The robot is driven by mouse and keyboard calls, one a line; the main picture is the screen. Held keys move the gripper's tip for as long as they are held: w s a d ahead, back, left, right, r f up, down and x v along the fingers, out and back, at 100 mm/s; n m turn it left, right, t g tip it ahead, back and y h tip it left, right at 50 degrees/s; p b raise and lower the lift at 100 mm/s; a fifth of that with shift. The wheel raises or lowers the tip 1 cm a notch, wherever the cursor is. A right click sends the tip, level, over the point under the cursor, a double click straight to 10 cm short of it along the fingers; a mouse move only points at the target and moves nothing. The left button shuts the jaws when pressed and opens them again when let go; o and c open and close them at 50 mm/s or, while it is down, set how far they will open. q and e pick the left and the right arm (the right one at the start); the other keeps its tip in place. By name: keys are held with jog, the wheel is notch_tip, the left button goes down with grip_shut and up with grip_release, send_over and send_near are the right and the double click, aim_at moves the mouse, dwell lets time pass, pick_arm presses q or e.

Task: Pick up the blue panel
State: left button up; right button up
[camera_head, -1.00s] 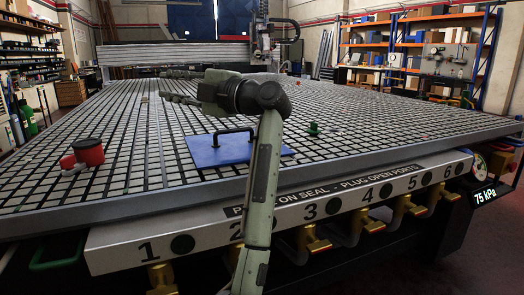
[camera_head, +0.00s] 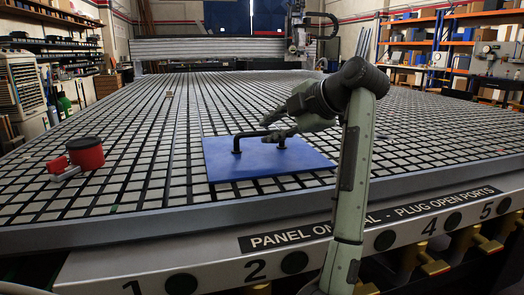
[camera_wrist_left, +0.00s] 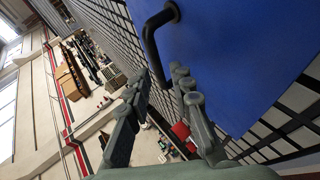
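The blue panel (camera_head: 230,168) lies flat on the grid table (camera_head: 130,170), near its front edge. A black bar handle (camera_head: 237,146) stands on top of it. My left gripper (camera_head: 266,129) is over the panel, with its fingertips close to the handle. In the left wrist view the blue panel (camera_wrist_left: 235,50) fills the upper right, and the handle (camera_wrist_left: 151,48) reaches down toward the gap between the fingers (camera_wrist_left: 162,82). The fingers are apart. I cannot tell whether they touch the handle. My right gripper is not in view.
A red cylinder with a dark top (camera_head: 87,155) and a smaller red piece (camera_head: 57,165) stand on the table to the left. A labelled front rail (camera_head: 330,235) with numbered ports runs below the table edge. The grid around the panel is mostly clear.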

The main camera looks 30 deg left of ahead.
aim_at(261, 132)
pick_arm(q)
jog(key=x, duration=0.5)
jog(key=shift+w+a, duration=0.15)
jog(key=shift+c, duration=0.5)
grip_shut()
jog(key=shift+r, duration=0.15)
